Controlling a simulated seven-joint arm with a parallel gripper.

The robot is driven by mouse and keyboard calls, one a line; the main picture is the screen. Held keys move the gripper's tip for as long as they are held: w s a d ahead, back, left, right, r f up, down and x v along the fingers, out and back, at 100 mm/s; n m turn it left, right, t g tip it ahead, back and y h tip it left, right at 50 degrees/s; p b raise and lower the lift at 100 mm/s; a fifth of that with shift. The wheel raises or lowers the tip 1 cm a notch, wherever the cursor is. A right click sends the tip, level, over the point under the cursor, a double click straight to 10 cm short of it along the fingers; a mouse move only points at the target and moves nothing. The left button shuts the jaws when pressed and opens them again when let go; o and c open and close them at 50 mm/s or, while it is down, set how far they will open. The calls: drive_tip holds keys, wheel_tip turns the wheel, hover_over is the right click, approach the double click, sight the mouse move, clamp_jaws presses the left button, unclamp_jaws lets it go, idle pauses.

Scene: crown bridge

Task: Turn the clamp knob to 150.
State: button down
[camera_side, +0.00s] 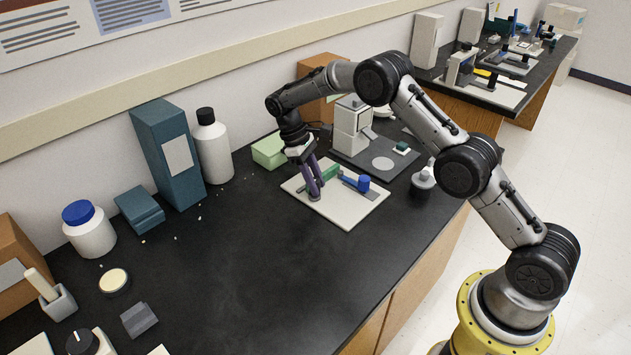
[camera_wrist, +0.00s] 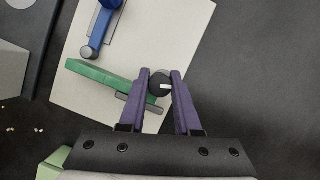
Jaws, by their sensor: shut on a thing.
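The clamp knob (camera_wrist: 156,82) is a small round black knob with a white pointer mark, seen in the wrist view. The mark points to the right in that view; no scale numbers are legible. My gripper (camera_wrist: 160,80) has its two purple fingers shut on the knob from both sides. In the side view my gripper (camera_side: 315,196) reaches down to the left part of a pale board (camera_side: 350,216), and the fingers mostly hide the knob. Beside the knob lies a green bar (camera_wrist: 105,80), also seen in the side view (camera_side: 331,173).
A blue lever (camera_side: 363,184) stands on the board right of the green bar. A grey instrument (camera_side: 350,125) on a dark base is behind the board. A pale green box (camera_side: 269,151) is behind and left. The black bench is clear in front of the board.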

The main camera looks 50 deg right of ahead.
drive_tip(key=shift+m, duration=0.3)
drive_tip(key=m+y, duration=0.1)
drive_tip(key=m, duration=0.2)
drive_tip(key=shift+m+y, duration=0.9)
drive_tip(key=shift+m, duration=1.1)
drive_tip(key=c, duration=0.6)
unclamp_jaws()
drive_tip(key=shift+r, duration=0.1)
